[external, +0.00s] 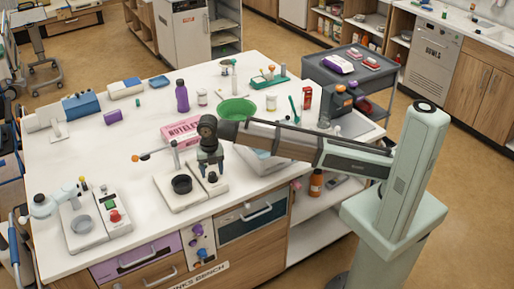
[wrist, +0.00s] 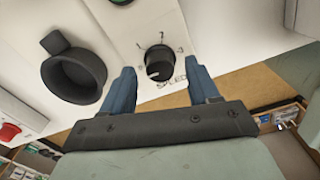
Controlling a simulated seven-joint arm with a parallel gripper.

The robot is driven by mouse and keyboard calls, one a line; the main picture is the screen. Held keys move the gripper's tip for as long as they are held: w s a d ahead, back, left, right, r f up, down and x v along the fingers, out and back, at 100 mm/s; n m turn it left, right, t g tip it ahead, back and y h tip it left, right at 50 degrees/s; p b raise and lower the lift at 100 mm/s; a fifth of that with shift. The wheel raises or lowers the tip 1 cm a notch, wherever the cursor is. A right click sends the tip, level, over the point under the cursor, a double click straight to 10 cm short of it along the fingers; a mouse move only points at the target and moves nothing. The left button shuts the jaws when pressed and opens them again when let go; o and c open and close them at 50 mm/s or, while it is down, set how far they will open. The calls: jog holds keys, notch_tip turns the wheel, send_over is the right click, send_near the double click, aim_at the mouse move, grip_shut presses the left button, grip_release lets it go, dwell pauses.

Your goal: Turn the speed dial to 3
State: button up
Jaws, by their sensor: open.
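The speed dial (wrist: 158,60) is a round black knob on a white panel (wrist: 128,22) in the wrist view. Small marks and numerals surround it, and lettering that seems to read SPEED is beside it. A pale mark shows on the knob's lower-left side; which numeral it points to I cannot tell. My gripper (wrist: 161,74) is open, with one blue finger on either side of the dial and a visible gap to each. Whether the fingertips are level with the knob is unclear. In the external view my gripper (external: 210,169) hangs over the white device, partly hiding the dial.
A black round cup (wrist: 74,76) stands left of the dial, near the left finger; it also shows in the external view (external: 181,184). A device with a red button (external: 114,215) stands further left.

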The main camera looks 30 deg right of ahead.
jog(key=shift+f, duration=0.55)
jog(key=c, duration=1)
jog(key=shift+c, duration=0.2)
